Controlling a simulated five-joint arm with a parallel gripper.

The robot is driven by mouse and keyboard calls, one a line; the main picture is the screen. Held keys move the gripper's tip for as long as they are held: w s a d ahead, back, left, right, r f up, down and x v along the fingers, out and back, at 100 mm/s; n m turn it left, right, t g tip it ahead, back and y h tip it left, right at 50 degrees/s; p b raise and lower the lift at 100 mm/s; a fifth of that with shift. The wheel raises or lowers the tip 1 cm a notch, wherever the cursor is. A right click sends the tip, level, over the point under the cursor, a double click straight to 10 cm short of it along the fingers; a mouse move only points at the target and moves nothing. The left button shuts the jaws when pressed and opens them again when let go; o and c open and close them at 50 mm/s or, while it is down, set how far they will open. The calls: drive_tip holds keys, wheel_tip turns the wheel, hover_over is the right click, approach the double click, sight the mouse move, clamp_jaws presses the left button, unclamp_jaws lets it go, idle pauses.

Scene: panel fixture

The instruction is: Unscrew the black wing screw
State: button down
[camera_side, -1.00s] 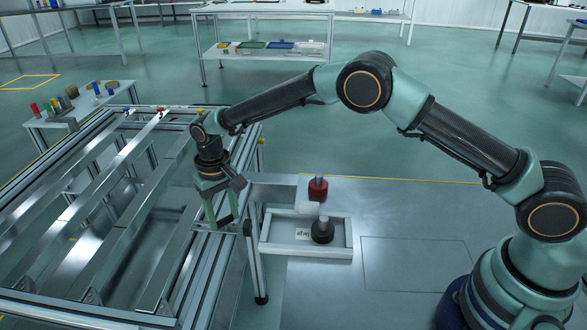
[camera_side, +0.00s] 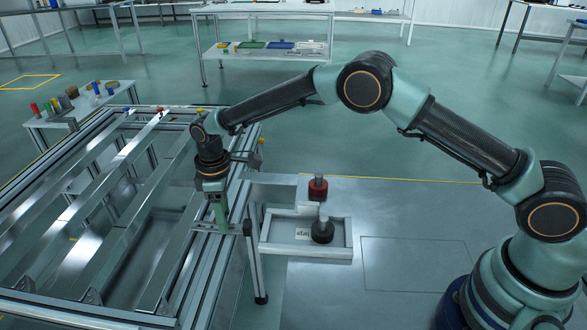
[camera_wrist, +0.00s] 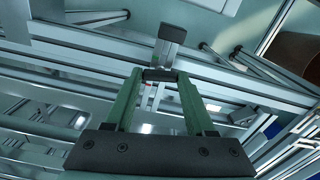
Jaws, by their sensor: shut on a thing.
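The black wing screw (camera_wrist: 159,75) shows as a small dark piece between the two green fingertips in the wrist view. My gripper (camera_wrist: 158,80) is shut on it, one finger on each side. In the side view my gripper (camera_side: 222,226) points down at the near rail of the metal frame, its fingers seen nearly edge-on. The screw is hidden there behind the fingers. A grey slotted bracket (camera_wrist: 170,42) lies just beyond the screw in the wrist view.
The frame's metal rails (camera_side: 130,165) spread to the left. To the right stands a pale tray (camera_side: 345,240) holding a black-based knob (camera_side: 322,231) and a label card. A red-based part (camera_side: 317,189) stands behind it. The grey table (camera_side: 415,250) has free room.

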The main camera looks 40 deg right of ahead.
drive_tip(key=n, duration=0.4)
drive_tip(key=shift+n, duration=0.3)
drive_tip(key=n, duration=0.4)
drive_tip(key=shift+n, duration=0.3)
drive_tip(key=n, duration=0.4)
drive_tip(key=shift+n, duration=0.3)
drive_tip(key=n, duration=0.4)
drive_tip(key=shift+n, duration=0.4)
drive_tip(key=c, duration=0.5)
unclamp_jaws()
drive_tip(key=shift+r, duration=0.15)
